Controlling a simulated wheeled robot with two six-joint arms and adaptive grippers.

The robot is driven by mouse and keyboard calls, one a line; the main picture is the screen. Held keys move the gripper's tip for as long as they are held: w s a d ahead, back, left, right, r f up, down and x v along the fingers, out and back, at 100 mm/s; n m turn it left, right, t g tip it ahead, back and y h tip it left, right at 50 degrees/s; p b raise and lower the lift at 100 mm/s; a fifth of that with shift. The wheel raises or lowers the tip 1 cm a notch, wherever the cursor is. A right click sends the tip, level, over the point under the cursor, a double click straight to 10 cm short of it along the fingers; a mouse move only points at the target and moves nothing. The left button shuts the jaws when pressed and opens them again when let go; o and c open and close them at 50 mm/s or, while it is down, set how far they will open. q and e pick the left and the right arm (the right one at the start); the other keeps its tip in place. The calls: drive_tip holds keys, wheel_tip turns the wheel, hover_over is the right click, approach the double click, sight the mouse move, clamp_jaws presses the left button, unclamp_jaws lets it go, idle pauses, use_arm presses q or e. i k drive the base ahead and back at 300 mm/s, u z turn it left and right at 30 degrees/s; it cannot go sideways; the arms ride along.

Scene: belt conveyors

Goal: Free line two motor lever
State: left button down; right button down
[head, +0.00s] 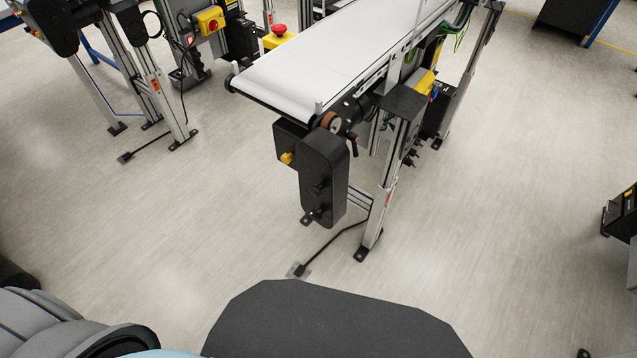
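A belt conveyor with a white belt (315,60) runs from the near middle of the head view toward the upper right. A black motor housing (323,180) hangs under its near end, with a yellow knob (287,157) on its left side and dark knobs on its face. A small black lever (353,140) sticks out beside a round brown-and-grey wheel (332,122), just above the housing. I cannot tell whether this is the line two motor lever, or whether it is jammed. Neither of my grippers is in view.
A conveyor leg (385,195) stands right of the housing, with a cable to a floor plate (298,270). Another frame with a yellow-and-red switch box (209,20) is at upper left. A red stop button (279,30) sits behind the belt. Open floor (490,240) lies right.

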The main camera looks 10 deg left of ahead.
sight(352, 137)
drive_tip(key=z, duration=2.4)
drive_tip(key=i, duration=1.7)
drive_tip(key=u, duration=2.8)
